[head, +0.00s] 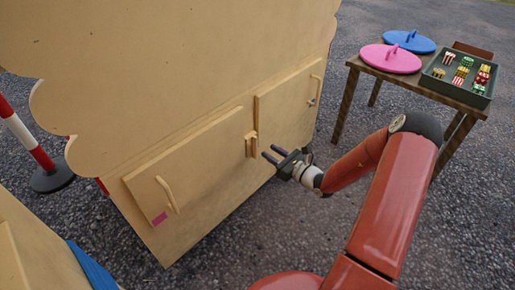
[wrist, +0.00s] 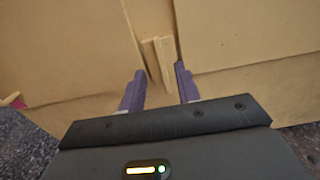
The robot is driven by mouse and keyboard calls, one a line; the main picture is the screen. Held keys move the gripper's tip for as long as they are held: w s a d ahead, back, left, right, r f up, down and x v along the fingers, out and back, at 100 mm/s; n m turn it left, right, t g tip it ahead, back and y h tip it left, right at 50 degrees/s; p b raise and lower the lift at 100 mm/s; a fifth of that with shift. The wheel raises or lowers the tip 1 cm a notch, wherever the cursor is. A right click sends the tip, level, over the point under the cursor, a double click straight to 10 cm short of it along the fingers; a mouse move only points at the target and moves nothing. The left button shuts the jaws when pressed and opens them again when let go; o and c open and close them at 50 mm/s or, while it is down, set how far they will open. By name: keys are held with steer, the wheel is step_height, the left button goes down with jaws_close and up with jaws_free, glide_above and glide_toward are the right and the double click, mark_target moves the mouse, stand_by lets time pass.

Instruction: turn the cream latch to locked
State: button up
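The cream latch (head: 251,145) is a small block on the pale wooden cabinet, at the gap between its two doors. In the wrist view the latch (wrist: 157,58) stands roughly upright, slightly tilted, ahead of my fingers and between their lines. My gripper (head: 273,154) is open, with its two dark fingers pointing at the latch from a short distance in the head view. In the wrist view my gripper (wrist: 160,72) shows a finger on each side of the latch's lower part. I cannot tell whether either finger touches it.
The left door (head: 195,165) has a handle (head: 168,195) and a pink patch (head: 160,218). The right door (head: 290,105) has a handle (head: 315,90). A table with pink (head: 391,59) and blue (head: 409,41) lids and a green tray (head: 455,91) stands at right. A striped post (head: 25,137) is at left.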

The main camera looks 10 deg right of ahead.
mark_target(257, 143)
steer(key=x, duration=0.6)
steer(key=shift+c, duration=0.4)
jaws_close()
